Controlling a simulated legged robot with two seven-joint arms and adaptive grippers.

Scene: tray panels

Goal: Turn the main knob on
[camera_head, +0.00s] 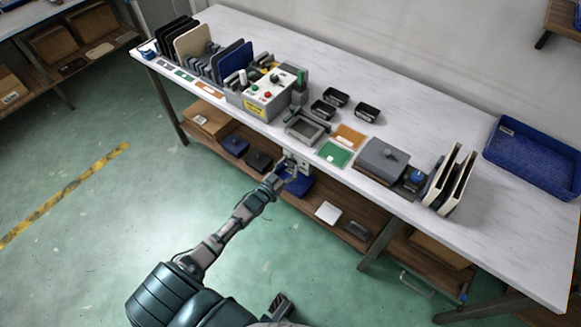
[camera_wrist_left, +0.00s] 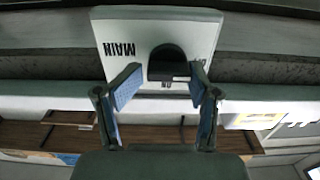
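The main knob (camera_wrist_left: 168,64) is black and sits on a white panel (camera_wrist_left: 120,38) lettered MAIN, which appears upside down in the left wrist view. In the head view the panel (camera_head: 303,162) is a small pale plate at the table's front edge; the knob is too small to make out there. My left gripper (camera_wrist_left: 161,84) is open, with its blue-padded fingers apart and the knob between their tips. Contact with the knob is not visible. In the head view the left gripper (camera_head: 287,170) is in front of the panel. A dark part (camera_head: 280,305) at the bottom may be my right gripper.
A control box (camera_head: 266,92) with red and green buttons stands on the white table (camera_head: 440,125). Upright panels, a grey fixture (camera_head: 307,128), a grey block (camera_head: 382,157) and a blue tray (camera_head: 530,155) are also on it. A wooden shelf (camera_head: 330,190) runs beneath.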

